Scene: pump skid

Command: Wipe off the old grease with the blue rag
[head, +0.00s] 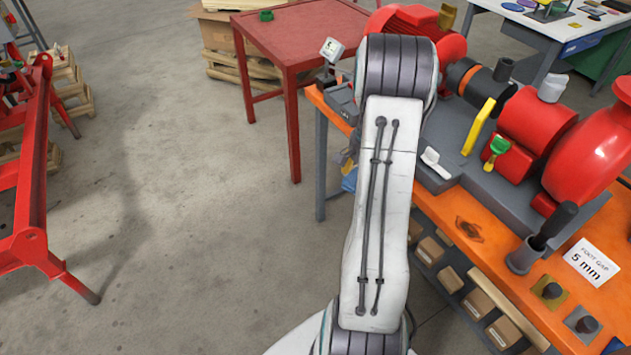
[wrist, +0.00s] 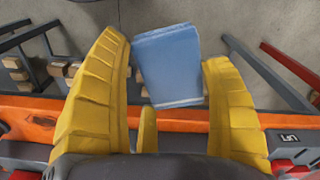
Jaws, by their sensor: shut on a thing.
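My gripper (wrist: 164,60) has yellow ribbed fingers in the wrist view. It is shut on the folded blue rag (wrist: 168,65), which lies between the fingers and sticks out past the tips. In the head view my arm hides most of the gripper; a bit of blue rag (head: 349,180) shows left of the arm, beside the bench's left edge. A brown smear of old grease (head: 468,230) lies on the orange bench top (head: 500,262), right of my arm and apart from the rag.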

